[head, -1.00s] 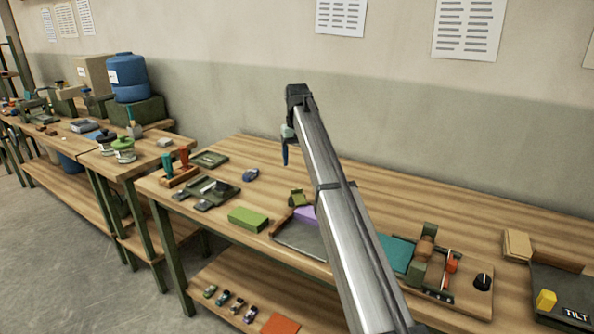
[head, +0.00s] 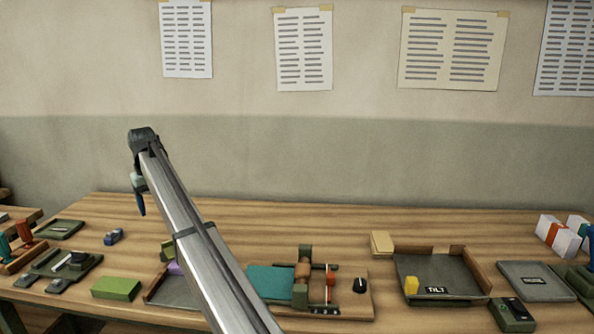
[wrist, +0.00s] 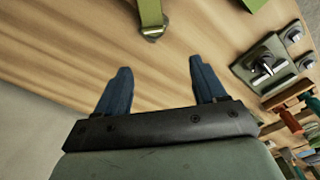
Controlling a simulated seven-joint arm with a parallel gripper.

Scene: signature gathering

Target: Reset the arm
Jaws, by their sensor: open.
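My gripper (wrist: 162,88) is open and empty in the wrist view, its two blue fingers apart with bare wood between and beyond them. In the head view my gripper (head: 140,203) hangs small at the end of my long grey arm, above the back left part of the table (head: 330,222). My arm runs from the lower middle of the head view up to the left and hides part of the table. The gripper touches nothing that I can see.
A teal pad (head: 268,281), a tray marked TILT (head: 470,265) and a grey panel (head: 535,281) lie to the right. The table's back strip is clear.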

